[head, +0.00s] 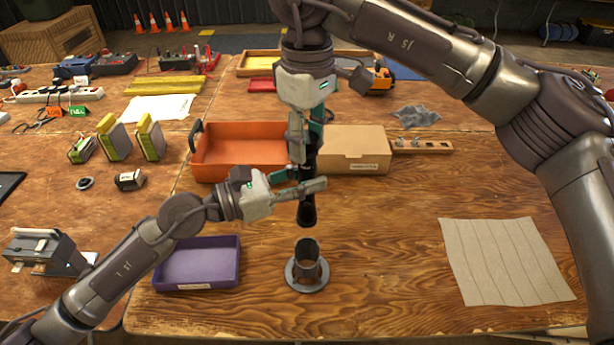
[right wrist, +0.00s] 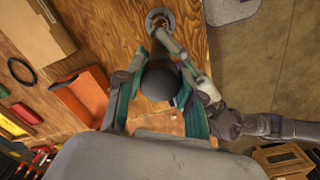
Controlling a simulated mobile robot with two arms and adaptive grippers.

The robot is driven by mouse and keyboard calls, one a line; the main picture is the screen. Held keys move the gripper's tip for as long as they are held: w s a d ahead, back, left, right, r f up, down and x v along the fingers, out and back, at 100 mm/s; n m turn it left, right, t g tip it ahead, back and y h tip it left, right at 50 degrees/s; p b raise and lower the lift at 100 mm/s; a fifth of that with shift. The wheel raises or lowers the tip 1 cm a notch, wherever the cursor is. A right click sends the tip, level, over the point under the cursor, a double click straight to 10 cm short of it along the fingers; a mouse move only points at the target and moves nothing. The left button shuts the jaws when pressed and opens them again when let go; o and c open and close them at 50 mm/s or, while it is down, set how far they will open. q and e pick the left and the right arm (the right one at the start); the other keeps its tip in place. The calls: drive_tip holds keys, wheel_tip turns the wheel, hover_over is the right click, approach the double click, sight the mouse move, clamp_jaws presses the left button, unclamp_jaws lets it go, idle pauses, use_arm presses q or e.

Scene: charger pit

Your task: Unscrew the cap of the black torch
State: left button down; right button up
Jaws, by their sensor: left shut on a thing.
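The black torch (head: 307,212) is upright in the air in the head view, above a grey round-based stand (head: 307,274). My left gripper (head: 298,190) is shut on the torch's body from the left. My right gripper (head: 306,145) points down over the torch's upper end. In the right wrist view the torch's round dark end (right wrist: 160,84) lies between the spread green fingers of my right gripper (right wrist: 157,98), which look open around it. The fingers hide much of the upper torch in the head view, and the cap's seam cannot be made out.
An orange tray (head: 200,172) and a cardboard box (head: 352,172) stand just behind the torch. A purple tray (head: 238,264) is at front left. A grey cloth (head: 503,262) lies at right. The wood between the stand and the cloth is clear.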

drive_tip(key=o, duration=0.4)
drive_tip(key=shift+c, duration=0.2)
drive_tip(key=m, duration=0.5)
drive_tip(key=shift+m, duration=0.4)
drive_tip(key=m, duration=0.5)
drive_tip(key=shift+m, duration=0.4)
